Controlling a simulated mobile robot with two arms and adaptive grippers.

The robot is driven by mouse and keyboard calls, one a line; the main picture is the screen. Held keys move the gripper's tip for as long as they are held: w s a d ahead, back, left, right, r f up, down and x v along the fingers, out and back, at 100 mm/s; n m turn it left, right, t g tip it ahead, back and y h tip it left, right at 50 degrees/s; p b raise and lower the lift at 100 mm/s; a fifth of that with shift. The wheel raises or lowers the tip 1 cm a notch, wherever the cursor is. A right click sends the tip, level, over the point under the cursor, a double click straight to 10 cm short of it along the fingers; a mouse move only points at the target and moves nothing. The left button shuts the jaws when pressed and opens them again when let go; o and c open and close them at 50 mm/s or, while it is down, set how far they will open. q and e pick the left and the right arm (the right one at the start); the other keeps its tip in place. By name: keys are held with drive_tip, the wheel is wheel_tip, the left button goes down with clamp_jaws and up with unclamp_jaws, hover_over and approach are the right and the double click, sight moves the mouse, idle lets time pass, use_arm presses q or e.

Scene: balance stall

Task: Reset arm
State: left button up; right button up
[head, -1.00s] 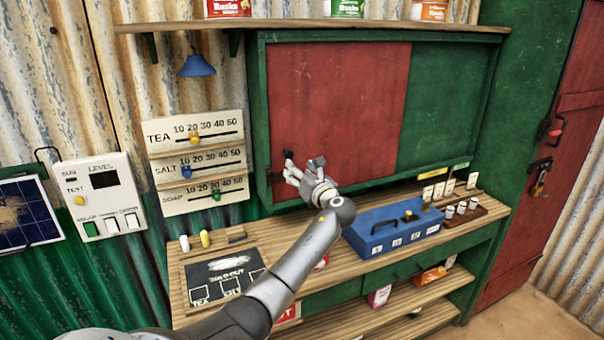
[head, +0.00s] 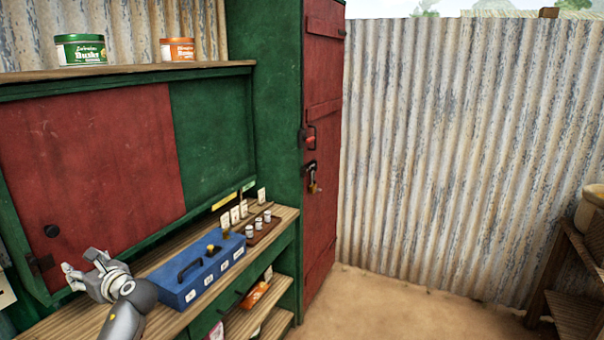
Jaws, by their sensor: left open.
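My left gripper (head: 84,280) is at the lower left of the head view, in front of the lower edge of the red sliding panel (head: 95,160). Its fingers are spread and hold nothing. It is near a dark latch (head: 40,264) on the panel's frame; I cannot tell whether it touches it. My left arm comes up from the bottom edge. My right gripper is not in view.
A red door with a padlock (head: 314,185) is further right. The dirt floor (head: 400,310) is open before the corrugated wall (head: 440,150). Wooden shelves (head: 570,280) stand at the far right.

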use_arm(q)
drive_tip(key=s+d+f+n+h, duration=0.9)
drive_tip(key=s+d+f+n, duration=0.2)
drive_tip(key=s+d+f, duration=0.85)
drive_tip(key=s+d+f+n+g+h, duration=0.3)
drive_tip(key=s+d+n+h, duration=0.3)
drive_tip(key=s+d+n, duration=0.75)
drive_tip(key=s+d+f+m+g+b, duration=0.1)
drive_tip(key=s+f+m, duration=0.15)
drive_tip(key=f, duration=1.25)
drive_tip(key=s+d+f+m+g+b, duration=0.15)
drive_tip(key=s+f, duration=0.25)
drive_tip(key=f, duration=1)
drive_tip(key=s+a+f+b, duration=0.1)
drive_tip(key=s+a+f, duration=0.1)
drive_tip(key=s+f, duration=0.6)
drive_tip(key=s+a+f+b, duration=0.1)
drive_tip(key=s+a+f, duration=0.1)
drive_tip(key=s+f, duration=0.6)
wheel_tip(320, 180, down, 2)
drive_tip(key=shift+f, duration=0.1)
